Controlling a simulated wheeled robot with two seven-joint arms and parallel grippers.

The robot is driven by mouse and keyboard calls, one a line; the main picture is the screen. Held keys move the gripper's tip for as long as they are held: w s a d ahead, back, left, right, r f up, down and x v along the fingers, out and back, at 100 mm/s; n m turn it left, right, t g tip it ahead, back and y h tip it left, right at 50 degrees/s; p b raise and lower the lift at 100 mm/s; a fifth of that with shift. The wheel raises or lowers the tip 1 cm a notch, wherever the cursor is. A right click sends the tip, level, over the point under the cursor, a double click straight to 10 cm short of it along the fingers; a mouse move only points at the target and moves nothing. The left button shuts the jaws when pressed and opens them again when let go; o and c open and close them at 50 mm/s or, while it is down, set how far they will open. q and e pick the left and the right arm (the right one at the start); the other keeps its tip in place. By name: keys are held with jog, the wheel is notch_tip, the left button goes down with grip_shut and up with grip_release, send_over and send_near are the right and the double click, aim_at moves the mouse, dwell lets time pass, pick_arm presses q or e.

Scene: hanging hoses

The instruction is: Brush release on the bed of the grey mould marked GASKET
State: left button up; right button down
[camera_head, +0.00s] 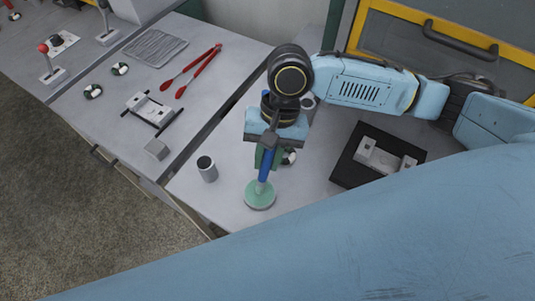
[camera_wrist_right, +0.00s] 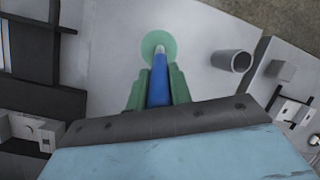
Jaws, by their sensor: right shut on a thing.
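My right gripper (camera_head: 267,158) is shut on a brush (camera_head: 264,172) with a blue handle, pointing down. In the right wrist view the handle (camera_wrist_right: 159,85) lies between the green fingers. The brush's pale lower end meets or hangs over a round green-topped dish (camera_head: 260,194); whether it touches is unclear. A grey mould-like block (camera_head: 380,158) sits on a black mat (camera_head: 345,172) to the right of the gripper. Another grey block with dark rods (camera_head: 150,108) lies on the left bench. No GASKET marking is readable on either. My left gripper is not in view.
A grey cup (camera_head: 207,170) stands left of the dish, near the bench edge. A small grey block (camera_head: 157,149), red tongs (camera_head: 198,71) and a grey ribbed pad (camera_head: 155,47) lie on the left bench. A gap separates the benches. My blue body part covers the lower right.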

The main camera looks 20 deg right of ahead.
jog(key=shift+s+d+f+p, duration=0.15)
jog(key=shift+f+p, duration=0.1)
jog(key=shift+p, duration=0.15)
dwell(1.5)
notch_tip(320, 180, up, 8)
jog(key=p, duration=1)
jog(key=shift+f+p, duration=0.25)
jog(key=shift+p, duration=0.1)
jog(key=shift+f, duration=0.1)
dwell(0.4)
